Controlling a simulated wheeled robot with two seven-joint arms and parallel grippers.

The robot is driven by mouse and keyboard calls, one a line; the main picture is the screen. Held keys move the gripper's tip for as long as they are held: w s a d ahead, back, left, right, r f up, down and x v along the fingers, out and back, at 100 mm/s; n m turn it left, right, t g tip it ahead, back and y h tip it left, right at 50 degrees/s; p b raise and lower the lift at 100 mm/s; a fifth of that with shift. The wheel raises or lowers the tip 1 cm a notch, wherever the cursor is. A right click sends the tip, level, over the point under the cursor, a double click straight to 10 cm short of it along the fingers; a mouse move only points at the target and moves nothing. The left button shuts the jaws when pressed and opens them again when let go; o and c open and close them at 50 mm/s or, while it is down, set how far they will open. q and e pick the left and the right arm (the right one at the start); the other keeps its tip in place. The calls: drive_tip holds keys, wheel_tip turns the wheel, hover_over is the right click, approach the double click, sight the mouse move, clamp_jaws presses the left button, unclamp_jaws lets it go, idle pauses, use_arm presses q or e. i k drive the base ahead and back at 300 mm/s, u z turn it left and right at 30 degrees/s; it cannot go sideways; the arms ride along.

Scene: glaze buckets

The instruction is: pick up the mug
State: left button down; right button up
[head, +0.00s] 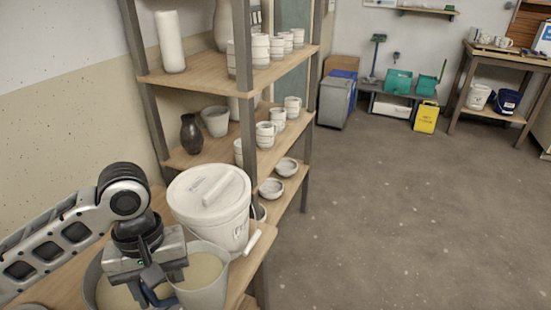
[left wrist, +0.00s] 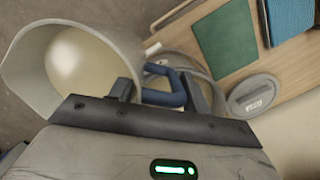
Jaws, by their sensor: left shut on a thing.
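A pale grey-white mug (head: 208,288) with a cream-coloured inside is at the bottom of the head view, in front of the white lidded bucket. In the left wrist view the mug (left wrist: 28,75) is large at the left, its mouth facing the camera, with a blue handle (left wrist: 165,98) on its right side. My left gripper (head: 152,280) is shut on the blue handle, beside the mug's body. The gripper hides part of the handle. My right gripper is not in view.
A white lidded bucket (head: 212,207) stands just behind the mug. An open grey bucket (head: 93,280) with cream contents is below my left gripper. A shelf rack (head: 200,82) with cups and bowls rises behind. The floor at right is clear.

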sight(278, 115)
drive_tip(key=z, duration=1.25)
drive_tip(key=i, duration=2.75)
drive_tip(key=u, duration=3.25)
